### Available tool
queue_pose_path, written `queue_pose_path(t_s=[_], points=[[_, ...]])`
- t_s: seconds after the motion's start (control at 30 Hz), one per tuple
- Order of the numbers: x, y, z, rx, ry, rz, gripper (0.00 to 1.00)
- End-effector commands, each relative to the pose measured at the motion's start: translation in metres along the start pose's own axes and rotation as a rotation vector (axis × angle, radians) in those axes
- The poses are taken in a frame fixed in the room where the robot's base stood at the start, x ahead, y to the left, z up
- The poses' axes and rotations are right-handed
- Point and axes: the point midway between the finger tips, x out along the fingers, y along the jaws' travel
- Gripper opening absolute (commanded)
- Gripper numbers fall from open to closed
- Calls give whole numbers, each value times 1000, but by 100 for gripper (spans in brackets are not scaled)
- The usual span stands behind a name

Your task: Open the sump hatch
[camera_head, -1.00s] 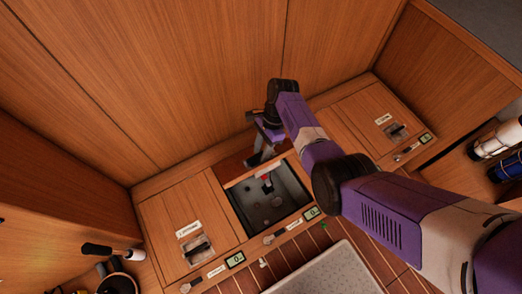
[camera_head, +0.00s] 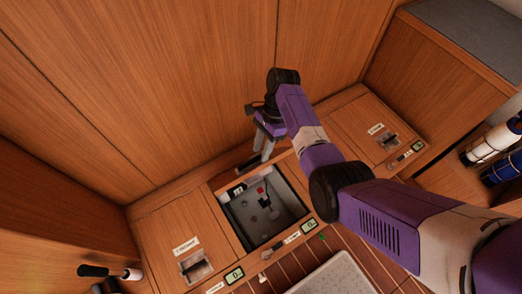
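The middle floor compartment (camera_head: 250,241) stands uncovered, with a grey well inside. In the well I see a small red part (camera_head: 260,190), a dark upright fitting (camera_head: 265,202) and a black-and-white label (camera_head: 238,190). The middle lid cannot be clearly made out; my arm and gripper cover part of the area behind the opening. My gripper (camera_head: 264,152) points down at the back edge of the opening, near a dark bar (camera_head: 248,163). Its grey fingers are small, and I cannot tell whether they hold anything.
A closed left hatch (camera_head: 165,225) and a closed right hatch (camera_head: 352,122) flank the opening, each with a recessed latch. Small displays (camera_head: 234,275) line the front edge. A wooden wall (camera_head: 200,90) rises close behind. A grey mat (camera_head: 335,277) lies in front.

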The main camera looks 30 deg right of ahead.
Motion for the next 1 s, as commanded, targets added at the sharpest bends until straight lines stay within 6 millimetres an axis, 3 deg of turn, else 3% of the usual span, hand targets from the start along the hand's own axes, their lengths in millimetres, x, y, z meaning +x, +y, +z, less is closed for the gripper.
queue_pose_path(t_s=[1.0], points=[[-45, -32, -5, 0, 0, -1, 36]])
